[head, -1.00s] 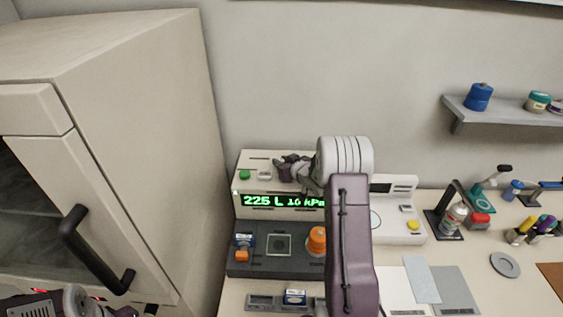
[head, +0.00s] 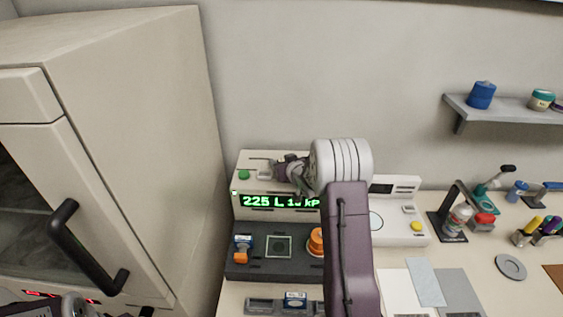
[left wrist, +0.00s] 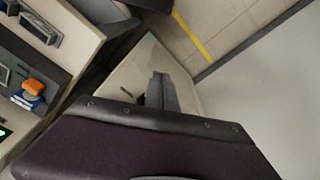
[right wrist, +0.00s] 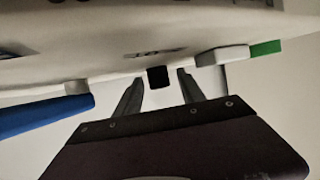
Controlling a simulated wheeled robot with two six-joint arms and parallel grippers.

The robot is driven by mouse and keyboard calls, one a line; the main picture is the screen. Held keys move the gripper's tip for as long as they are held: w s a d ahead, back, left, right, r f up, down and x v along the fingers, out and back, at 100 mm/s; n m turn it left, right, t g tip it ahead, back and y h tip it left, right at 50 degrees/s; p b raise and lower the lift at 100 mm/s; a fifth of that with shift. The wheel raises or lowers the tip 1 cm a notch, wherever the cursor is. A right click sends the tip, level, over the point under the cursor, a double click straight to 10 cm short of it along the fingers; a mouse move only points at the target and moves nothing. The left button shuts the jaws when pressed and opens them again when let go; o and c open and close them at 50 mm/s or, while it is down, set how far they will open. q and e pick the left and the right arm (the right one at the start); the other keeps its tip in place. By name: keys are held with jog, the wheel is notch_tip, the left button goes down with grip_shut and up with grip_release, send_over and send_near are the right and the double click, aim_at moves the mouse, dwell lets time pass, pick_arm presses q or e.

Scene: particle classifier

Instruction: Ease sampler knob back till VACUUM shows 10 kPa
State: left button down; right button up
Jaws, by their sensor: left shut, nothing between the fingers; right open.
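The sampler (head: 280,216) is a pale box whose green display (head: 279,202) reads "225 L" and then a partly covered number that starts with 1, before "kP". My right gripper (head: 287,168) is over its top, behind the display. In the right wrist view a small black knob (right wrist: 158,77) shows between the tips of my open right gripper (right wrist: 157,80); I cannot tell whether either finger touches it. The knob is hidden in the head view. My left gripper (left wrist: 160,80) is shut and empty, away from the sampler.
A green button (head: 244,175) and white block (head: 264,174) sit on the sampler's top. A tall cabinet (head: 130,130) is close on the left; a white device (head: 402,232) stands right.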

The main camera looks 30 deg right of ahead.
jog(key=b+v, duration=0.1)
jog(key=v, duration=0.8)
jog(key=shift+f, duration=0.1)
jog(key=a+r, duration=0.1)
jog(key=a, duration=0.1)
jog(key=w+a+n+y, duration=0.1)
jog(key=a, duration=0.2)
jog(key=w+a+r+y, duration=0.1)
jog(key=a, duration=0.1)
jog(key=shift+a+r+n+t, duration=0.3)
jog(key=shift+a+n+t, duration=0.1)
jog(key=s+a, duration=0.1)
jog(key=a, duration=0.5)
jog(key=s+a+f+g, duration=0.55)
jog(key=s+f, duration=0.25)
jog(key=s, duration=0.2)
jog(key=s+f+g, duration=0.3)
jog(key=s, duration=0.4)
jog(key=s+f+g, duration=0.3)
jog(key=s+g, duration=0.1)
jog(key=s, duration=0.4)
jog(key=shift+s+d+f+m, duration=0.2)
jog(key=shift+s+d+m, duration=0.05)
jog(key=shift+s+m, duration=0.05)
dwell(2.5)
